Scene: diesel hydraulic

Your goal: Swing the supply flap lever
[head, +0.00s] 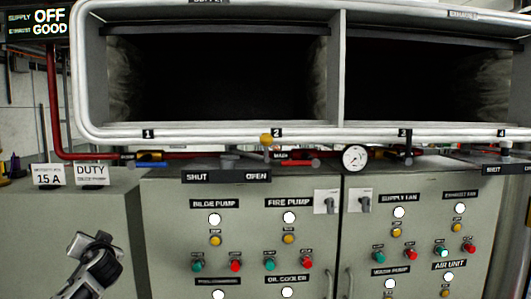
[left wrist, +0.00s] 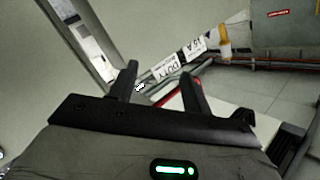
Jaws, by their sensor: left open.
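A black plate reading SHUT and OPEN (head: 226,176) is on the upper front of the grey cabinet, below the left duct opening. Above it a yellow knob (head: 267,140) stands on a short stem near label 2, with a grey fitting to its left. I take this knob for the supply flap lever's, but its link to the flap is not clear. My left gripper (head: 104,240) is low at the left, in front of the cabinet and well apart from the knob. In the left wrist view its two black fingers (left wrist: 160,85) are apart with nothing between them. My right gripper is not in view.
Red pipes, a blue handle (head: 151,165), a red handle (head: 297,161) and a round gauge (head: 355,157) lie along the cabinet's top. The DUTY sign (head: 91,174) and 15 A sign (head: 48,175) stand at the left. Buttons and switches cover the cabinet front.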

